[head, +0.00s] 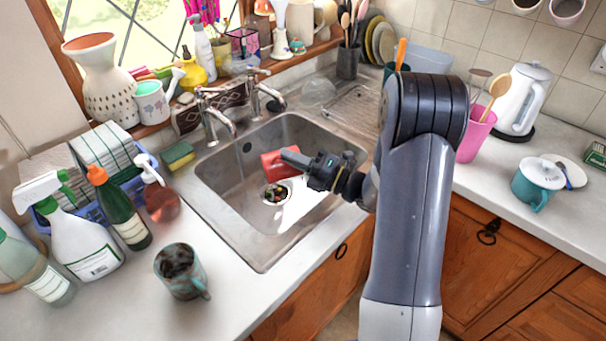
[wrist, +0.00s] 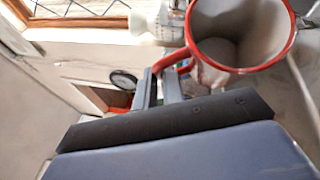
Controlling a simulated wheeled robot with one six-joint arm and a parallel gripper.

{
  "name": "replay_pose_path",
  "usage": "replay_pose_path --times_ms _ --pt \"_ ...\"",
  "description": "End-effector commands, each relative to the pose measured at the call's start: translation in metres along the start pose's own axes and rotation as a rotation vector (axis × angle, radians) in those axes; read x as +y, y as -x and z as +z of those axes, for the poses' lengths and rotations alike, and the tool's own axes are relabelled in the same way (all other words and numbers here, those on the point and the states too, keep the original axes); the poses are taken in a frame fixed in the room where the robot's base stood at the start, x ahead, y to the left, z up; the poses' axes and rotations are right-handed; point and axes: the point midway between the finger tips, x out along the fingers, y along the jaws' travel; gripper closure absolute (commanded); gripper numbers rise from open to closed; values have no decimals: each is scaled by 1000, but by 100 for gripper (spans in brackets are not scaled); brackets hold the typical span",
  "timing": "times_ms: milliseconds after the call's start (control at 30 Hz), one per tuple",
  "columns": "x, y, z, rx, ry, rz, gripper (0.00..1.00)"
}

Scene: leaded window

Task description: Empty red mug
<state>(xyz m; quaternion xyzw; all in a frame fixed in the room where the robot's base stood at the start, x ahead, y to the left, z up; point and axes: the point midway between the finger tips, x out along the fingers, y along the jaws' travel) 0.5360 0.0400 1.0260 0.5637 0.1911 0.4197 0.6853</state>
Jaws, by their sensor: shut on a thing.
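The red mug (head: 275,163) is in the air over the sink basin (head: 230,172) in the head view, partly behind my gripper (head: 300,160). It looks tipped there. In the wrist view the mug (wrist: 228,20) shows its red rim and pale grey inside, with no clear contents visible. My gripper (wrist: 160,85) is shut on the mug's red handle. A bright white patch (head: 300,205) lies on the sink floor, beside the drain, where several small dark and coloured bits (head: 276,194) sit. I cannot tell whether the patch is liquid.
Two taps (head: 212,120) stand behind the basin. A teal mug with dark contents (head: 182,272), spray bottles (head: 70,235) and a green bottle (head: 120,212) crowd the left counter. A pink tumbler (head: 474,135) and white kettle (head: 520,100) stand at right. The front-left counter is partly clear.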

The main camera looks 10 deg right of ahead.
Motion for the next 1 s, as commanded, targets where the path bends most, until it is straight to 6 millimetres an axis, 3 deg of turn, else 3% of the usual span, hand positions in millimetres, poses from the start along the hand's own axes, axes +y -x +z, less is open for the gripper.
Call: replay_pose_path --times_ms 1000 --pt "3 8 10 -44 -73 89 100"
